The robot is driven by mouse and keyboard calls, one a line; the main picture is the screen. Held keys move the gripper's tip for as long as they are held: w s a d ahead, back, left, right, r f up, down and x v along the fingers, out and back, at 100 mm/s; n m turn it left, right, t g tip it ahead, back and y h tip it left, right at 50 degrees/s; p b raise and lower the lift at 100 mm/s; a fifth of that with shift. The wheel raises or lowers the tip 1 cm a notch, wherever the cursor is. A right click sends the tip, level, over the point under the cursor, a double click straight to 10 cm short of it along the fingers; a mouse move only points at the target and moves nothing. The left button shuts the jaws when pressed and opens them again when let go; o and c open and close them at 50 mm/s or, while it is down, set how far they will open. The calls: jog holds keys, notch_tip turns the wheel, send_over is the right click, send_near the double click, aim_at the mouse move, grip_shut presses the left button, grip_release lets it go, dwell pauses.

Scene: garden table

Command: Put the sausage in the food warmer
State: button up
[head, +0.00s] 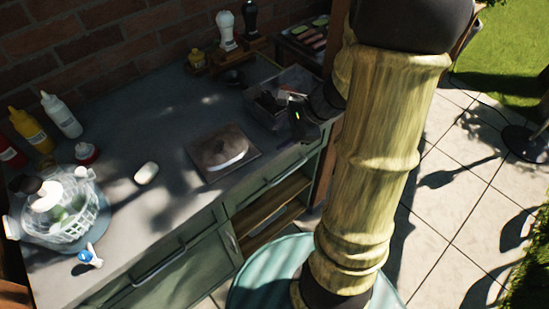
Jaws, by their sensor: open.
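My gripper (297,113) is over the right end of the grey counter, at a grey open-topped container (263,118), which may be the food warmer. The gripper is small and dark here, and its fingers are open. Dark items lie inside the container, too shadowed to name. A tray (287,38) at the back right holds several long reddish and green pieces of food. I cannot tell for sure whether the sausage is among these. My arm hides the right side of the container area and part of the tray.
A board (245,166) with a pale item lies mid-counter. A white oval item (146,173) lies left of it. A glass bowl (66,226) and several sauce bottles (62,115) stand at left. Shakers (226,32) stand at the back by the brick wall.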

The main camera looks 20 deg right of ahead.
jog(key=s+a+n+h, duration=0.2)
jog(key=s+n+h, duration=0.1)
jog(key=n, duration=0.6)
jog(key=s+a+n+g+h, duration=0.1)
jog(key=s+a+n+h, duration=0.1)
jog(key=n, duration=0.8)
jog(key=s+a, duration=0.1)
jog(key=s, duration=0.1)
jog(key=shift+s+a+g+h, duration=0.3)
jog(key=shift+s+a+h, duration=0.05)
jog(key=shift+s+h, duration=0.05)
